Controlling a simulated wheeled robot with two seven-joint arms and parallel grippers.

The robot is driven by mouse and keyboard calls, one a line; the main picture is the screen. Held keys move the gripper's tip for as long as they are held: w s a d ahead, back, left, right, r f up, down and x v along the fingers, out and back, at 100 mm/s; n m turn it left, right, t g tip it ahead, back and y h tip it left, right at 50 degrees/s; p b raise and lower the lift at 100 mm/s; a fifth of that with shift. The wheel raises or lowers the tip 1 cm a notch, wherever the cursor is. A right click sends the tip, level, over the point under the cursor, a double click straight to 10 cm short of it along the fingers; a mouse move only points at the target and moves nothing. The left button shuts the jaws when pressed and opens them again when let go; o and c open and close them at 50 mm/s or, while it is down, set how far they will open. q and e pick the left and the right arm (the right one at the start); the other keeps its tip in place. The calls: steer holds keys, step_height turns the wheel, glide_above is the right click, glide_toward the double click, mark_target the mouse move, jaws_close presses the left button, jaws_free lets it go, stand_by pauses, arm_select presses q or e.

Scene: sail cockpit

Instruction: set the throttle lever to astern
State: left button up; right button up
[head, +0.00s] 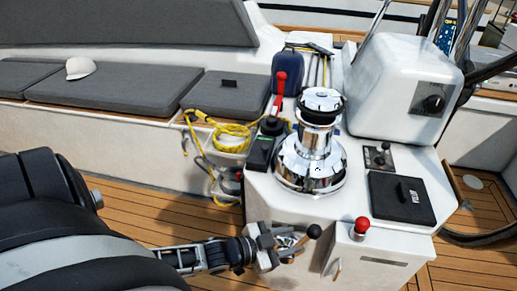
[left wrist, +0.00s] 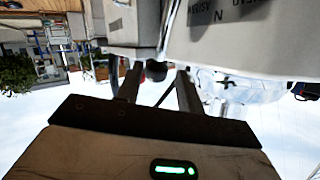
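The throttle lever (head: 314,231), with a black ball knob, stands at the near left side of the white console, its shaft leaning up and right. My left gripper (head: 290,243) is at its shaft, just left of and below the knob. In the left wrist view the two fingers (left wrist: 159,80) are spread apart, with a dark knob (left wrist: 155,70) and a thin rod showing between them. I cannot tell whether a finger touches the lever. Printed marks, including an "N", show upside down on the pale console face (left wrist: 235,35). My right gripper is not in view.
A red-knobbed lever (head: 361,225) stands just right of the throttle. A chrome winch (head: 310,160) rises behind it. A black hatch (head: 402,198) and small joystick panel (head: 379,159) lie to the right. Yellow rope (head: 232,130) hangs by the seat. The wooden floor (head: 150,215) is clear.

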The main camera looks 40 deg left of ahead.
arm_select(q)
steer(key=v, duration=0.9)
steer(key=shift+p, duration=0.3)
steer(key=shift+w+d+r, duration=0.1)
steer(key=shift+d, duration=0.05)
steer(key=d+n+g+y, duration=0.3)
steer(key=d+g+y, duration=0.1)
steer(key=d, duration=0.1)
steer(key=s+r+n+g+y, duration=0.2)
steer(key=s+r+n+g, duration=0.1)
steer(key=s+r+g, duration=0.4)
steer(key=w+d+f+m+t+h, duration=0.1)
steer(key=w+d+f+t+h, duration=0.1)
steer(key=w+d+f+t, duration=0.3)
step_height(320, 180, down, 2)
steer(key=d+t, duration=0.1)
steer(key=t, duration=0.2)
steer(key=shift+d+h, duration=0.25)
steer(key=shift+h, duration=0.15)
